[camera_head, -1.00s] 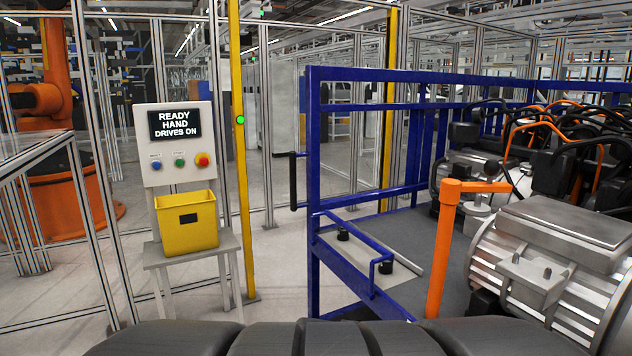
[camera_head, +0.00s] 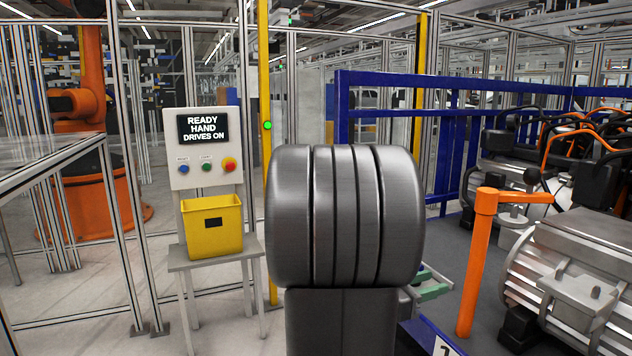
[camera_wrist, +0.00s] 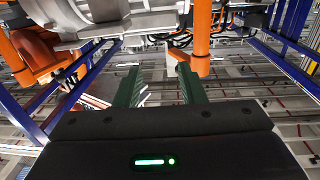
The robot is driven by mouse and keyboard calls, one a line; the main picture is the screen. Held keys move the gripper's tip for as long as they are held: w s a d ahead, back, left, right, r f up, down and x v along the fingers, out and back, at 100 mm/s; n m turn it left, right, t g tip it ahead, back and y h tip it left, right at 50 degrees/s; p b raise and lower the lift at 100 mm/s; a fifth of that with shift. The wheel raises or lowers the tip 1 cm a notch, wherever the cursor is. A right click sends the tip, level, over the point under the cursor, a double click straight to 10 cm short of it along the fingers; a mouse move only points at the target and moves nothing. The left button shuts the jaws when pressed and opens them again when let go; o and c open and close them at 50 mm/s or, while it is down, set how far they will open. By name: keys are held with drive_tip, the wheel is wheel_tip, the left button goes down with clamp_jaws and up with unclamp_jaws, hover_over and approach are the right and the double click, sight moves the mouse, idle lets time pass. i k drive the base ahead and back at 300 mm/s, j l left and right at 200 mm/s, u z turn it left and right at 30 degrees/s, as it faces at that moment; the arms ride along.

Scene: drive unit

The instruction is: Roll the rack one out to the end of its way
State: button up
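The blue rack (camera_head: 455,80) stands at the right of the head view and carries metal drive units (camera_head: 565,270). A white label with part of a "1" (camera_head: 443,347) shows low at its near side. Its blue frame also shows in the wrist view (camera_wrist: 88,78). The rack's front left part and its black handle are hidden behind my dark arm. My gripper (camera_wrist: 158,72) shows two green fingers spread apart with nothing seen between them. In the head view only a bit of green finger shows right of my arm.
An orange post (camera_head: 478,265) with a side arm stands before the drive units. At left, a panel (camera_head: 203,150) reads "READY HAND DRIVES ON" above a yellow bin (camera_head: 212,225) on a small table (camera_head: 215,258). A yellow pole (camera_head: 264,140) and fencing stand behind. Floor at left is partly clear.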

sight(555, 278)
drive_tip(key=i+j+u, duration=0.15)
drive_tip(key=i+u, duration=0.25)
drive_tip(key=i, duration=0.7)
drive_tip(key=i+l+u, duration=0.15)
drive_tip(key=i+u, duration=0.2)
drive_tip(key=i, duration=0.75)
